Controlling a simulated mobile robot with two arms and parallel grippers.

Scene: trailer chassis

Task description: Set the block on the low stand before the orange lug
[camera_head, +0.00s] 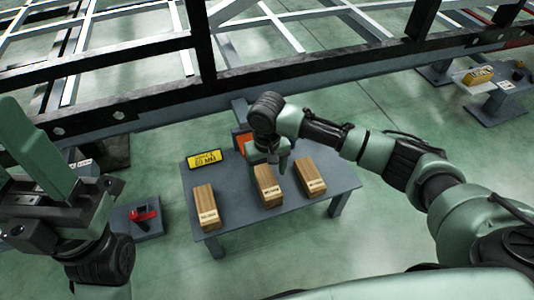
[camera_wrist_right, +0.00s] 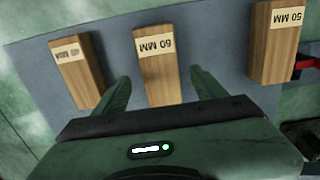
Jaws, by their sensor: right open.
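Three wooden blocks stand in a row on a low grey table (camera_head: 235,219). The left block (camera_head: 206,207) reads 50 MM in the right wrist view (camera_wrist_right: 275,45). The middle block (camera_head: 268,185) reads 60 MM there (camera_wrist_right: 160,70), and the right block (camera_head: 310,178) reads 40 MM (camera_wrist_right: 78,70). My right gripper (camera_wrist_right: 160,75) is open and empty, its fingers either side of the 60 MM block; contact cannot be told. An orange part (camera_head: 240,139), apparently the lug, shows behind my right wrist, mostly hidden. A separate low stand before it cannot be made out.
A yellow sign (camera_head: 204,159) at the table's back left reads 60 MM. A dark chassis beam (camera_head: 150,93) crosses behind the table. A red clamp-like item (camera_head: 144,214) sits on a small grey stand at left. Another table (camera_head: 490,101) stands far right.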

